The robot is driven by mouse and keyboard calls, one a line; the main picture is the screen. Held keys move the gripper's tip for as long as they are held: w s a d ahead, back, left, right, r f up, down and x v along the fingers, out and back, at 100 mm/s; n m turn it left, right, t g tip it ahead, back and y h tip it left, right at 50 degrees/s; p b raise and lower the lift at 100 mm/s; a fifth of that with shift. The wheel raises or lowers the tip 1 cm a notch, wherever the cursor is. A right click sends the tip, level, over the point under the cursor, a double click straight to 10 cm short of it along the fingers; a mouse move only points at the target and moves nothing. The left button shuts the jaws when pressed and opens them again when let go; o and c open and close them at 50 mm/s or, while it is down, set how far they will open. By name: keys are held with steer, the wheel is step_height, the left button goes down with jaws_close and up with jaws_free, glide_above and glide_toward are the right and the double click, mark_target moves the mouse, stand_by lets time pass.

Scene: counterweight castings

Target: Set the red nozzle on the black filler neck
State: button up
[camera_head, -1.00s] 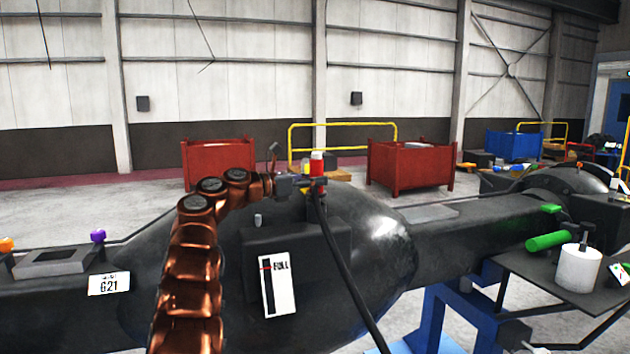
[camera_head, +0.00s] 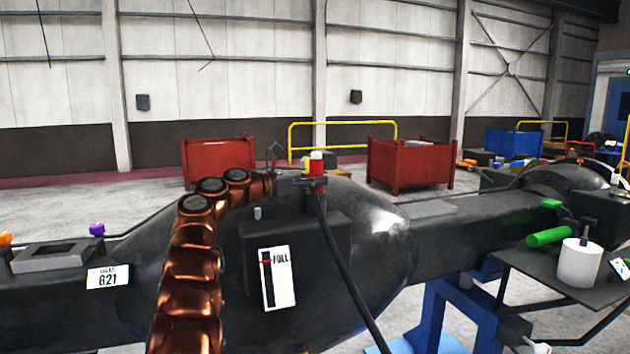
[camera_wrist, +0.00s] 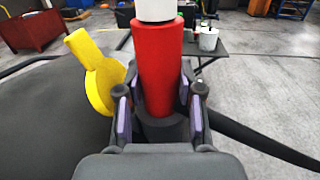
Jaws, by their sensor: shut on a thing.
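The red nozzle (camera_head: 317,168) has a white top and stands upright in my gripper (camera_head: 313,182). In the wrist view the fingers of my gripper (camera_wrist: 160,103) are shut on both sides of the red nozzle (camera_wrist: 160,60). A black round part (camera_wrist: 163,130) shows right under the red body; I cannot tell whether it is the filler neck or part of the nozzle, nor whether they touch. A yellow paddle-shaped piece (camera_wrist: 92,70) stands just left of the nozzle. The neck is not clearly seen in the head view.
A black hose (camera_head: 345,265) runs down from the nozzle over the dark rounded casting (camera_head: 385,240). The casting carries a FULL gauge plate (camera_head: 279,278). A dark shelf at right holds a white pot (camera_head: 579,263) and a green cylinder (camera_head: 549,236). Red bins (camera_head: 412,167) stand behind.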

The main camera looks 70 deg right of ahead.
steer(key=shift+f, duration=0.15)
steer(key=o, duration=1)
steer(key=shift+o, duration=0.2)
steer(key=shift+w+a, duration=0.1)
steer(key=v, duration=1.2)
